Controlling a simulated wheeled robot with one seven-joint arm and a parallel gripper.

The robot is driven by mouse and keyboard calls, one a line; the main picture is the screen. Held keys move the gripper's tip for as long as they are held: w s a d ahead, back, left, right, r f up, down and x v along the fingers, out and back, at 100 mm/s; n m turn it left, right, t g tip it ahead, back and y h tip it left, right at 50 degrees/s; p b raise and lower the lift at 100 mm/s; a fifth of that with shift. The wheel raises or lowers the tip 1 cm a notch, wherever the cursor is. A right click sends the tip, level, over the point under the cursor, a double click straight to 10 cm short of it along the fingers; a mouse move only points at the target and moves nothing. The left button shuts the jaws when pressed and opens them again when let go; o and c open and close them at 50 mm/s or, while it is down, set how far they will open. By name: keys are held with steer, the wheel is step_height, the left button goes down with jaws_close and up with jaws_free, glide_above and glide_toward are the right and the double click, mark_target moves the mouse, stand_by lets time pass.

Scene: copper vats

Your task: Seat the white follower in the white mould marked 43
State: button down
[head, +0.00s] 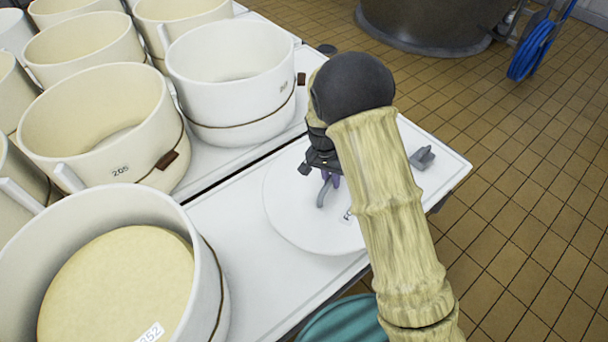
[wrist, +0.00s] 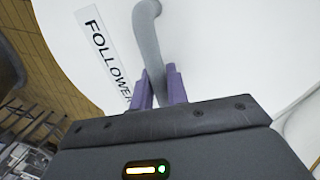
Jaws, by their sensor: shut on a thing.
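The white follower (head: 290,222) is a flat round disc with a grey handle, over the white table at its front part. In the wrist view the disc (wrist: 215,50) fills much of the picture, with a FOLLOWER label. My gripper (head: 328,180) is shut on the grey handle; its purple fingers (wrist: 160,88) stand on both sides of it. Whether the disc touches the table is hard to tell. A whiter mould (head: 232,70) stands behind and left of my gripper, its mark too small to read surely. Its inside is partly seen and its floor looks light.
Cream moulds crowd the left, one marked 205 (head: 95,148). A near white mould marked 352 (head: 208,285) holds a yellow cheese. A grey fitting (head: 422,158) lies near the table's right edge (head: 455,170). A teal tub (head: 345,322) stands below. Tiled floor lies right.

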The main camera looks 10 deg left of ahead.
steer(key=d+n, duration=0.1)
steer(key=d, duration=0.5)
steer(key=d+f+n, duration=0.1)
steer(key=d, duration=0.5)
steer(key=d+n, duration=0.1)
steer(key=d, duration=0.4)
steer(key=shift+w+d+f+t, duration=0.15)
steer(key=shift+d+f+t, duration=0.15)
steer(key=shift+d, duration=0.1)
steer(key=shift+d+n, duration=0.3)
steer(key=shift+d, duration=0.2)
